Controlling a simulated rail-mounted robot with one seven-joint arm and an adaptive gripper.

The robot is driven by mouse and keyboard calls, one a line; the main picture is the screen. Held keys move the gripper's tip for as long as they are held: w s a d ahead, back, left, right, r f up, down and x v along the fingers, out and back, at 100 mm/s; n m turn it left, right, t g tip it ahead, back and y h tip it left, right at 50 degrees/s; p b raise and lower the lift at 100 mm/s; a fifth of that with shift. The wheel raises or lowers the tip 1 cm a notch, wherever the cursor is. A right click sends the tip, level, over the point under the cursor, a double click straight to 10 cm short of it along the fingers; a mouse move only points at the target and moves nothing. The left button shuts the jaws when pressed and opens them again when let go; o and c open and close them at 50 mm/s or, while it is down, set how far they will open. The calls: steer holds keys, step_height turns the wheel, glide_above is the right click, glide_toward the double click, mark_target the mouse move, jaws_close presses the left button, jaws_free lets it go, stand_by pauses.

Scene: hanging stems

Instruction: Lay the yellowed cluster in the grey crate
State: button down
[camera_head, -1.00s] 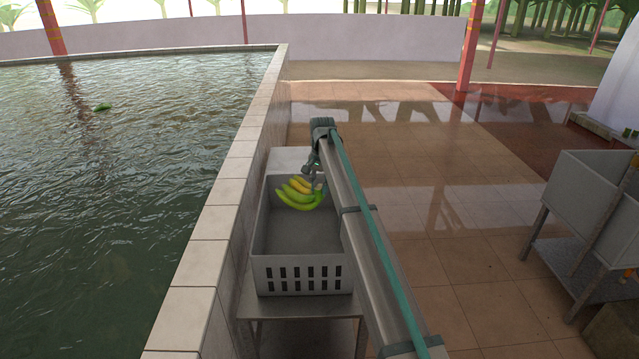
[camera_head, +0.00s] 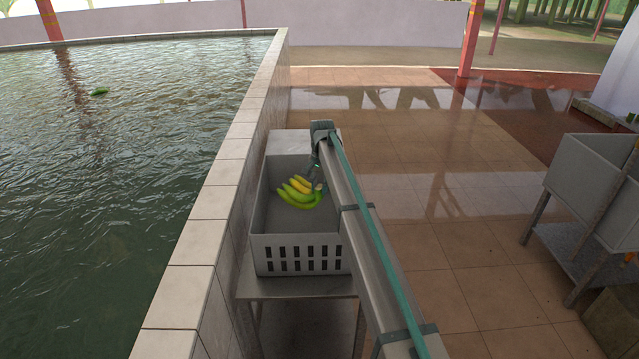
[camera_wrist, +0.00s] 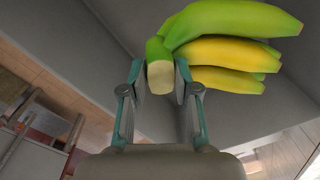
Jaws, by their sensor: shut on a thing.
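The yellowed cluster (camera_head: 299,192) is a hand of green and yellow bananas. It is inside the grey crate (camera_head: 296,254), near the crate's right wall toward the far end. In the wrist view my gripper (camera_wrist: 160,75) is shut on the cut crown of the cluster (camera_wrist: 238,50), with one finger on each side. The bananas reach out to the upper right there, with the crate's grey wall and floor around them. In the head view my gripper (camera_head: 316,180) is small and partly hidden by my arm. I cannot tell whether the bananas touch the crate floor.
The crate stands on a metal stand (camera_head: 297,287) beside the tiled rim (camera_head: 207,212) of a water tank (camera_head: 110,180). A green cluster (camera_head: 99,91) floats in the tank. A grey sink-like basin (camera_head: 596,180) stands at the right. The tiled floor between is clear.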

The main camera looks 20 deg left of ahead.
step_height(320, 180, down, 10)
steer(key=b, duration=0.3)
stand_by(0.7)
steer(key=shift+f, duration=0.25)
stand_by(0.4)
steer(key=c, duration=0.8)
jaws_free()
steer(key=shift+f, duration=0.15)
steer(key=r, duration=1.2)
steer(key=shift+d+r, duration=0.2)
steer(key=shift+d, duration=0.05)
step_height(320, 180, up, 15)
steer(key=p, duration=0.6)
